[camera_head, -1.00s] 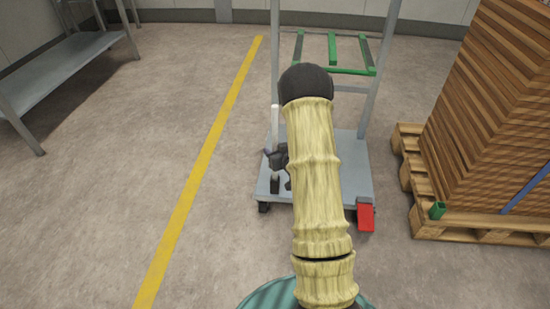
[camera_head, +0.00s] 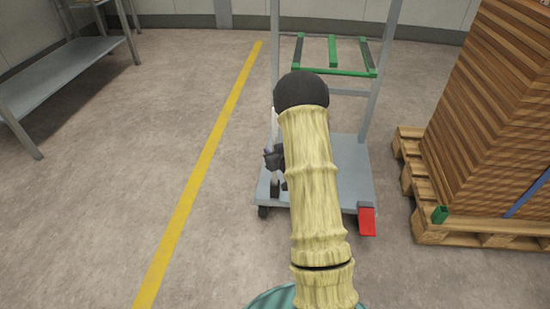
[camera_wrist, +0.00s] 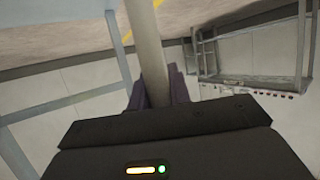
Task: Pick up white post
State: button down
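The white post (camera_wrist: 150,50) runs down the middle of the wrist view and passes between the two dark fingers of my gripper (camera_wrist: 158,88). The fingers lie close against it on both sides, and its lower part is hidden by the gripper body. In the head view a short stretch of the white post (camera_head: 274,128) shows beside the left upright of the grey trolley, mostly hidden by my arm. My gripper (camera_head: 273,160) is over the left side of the trolley deck there, partly behind my arm.
The grey trolley (camera_head: 352,175) has tall uprights, a green-barred rack (camera_head: 335,72) and a red block (camera_head: 367,221) at its front corner. A wooden pallet (camera_head: 470,230) with stacked boards stands right. A metal shelf (camera_head: 70,75) stands left. The floor between is clear.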

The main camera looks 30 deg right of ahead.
aim_at(273, 128)
jog(key=shift+r, duration=0.15)
notch_tip(273, 128, up, 10)
jog(key=p, duration=0.6)
dwell(0.5)
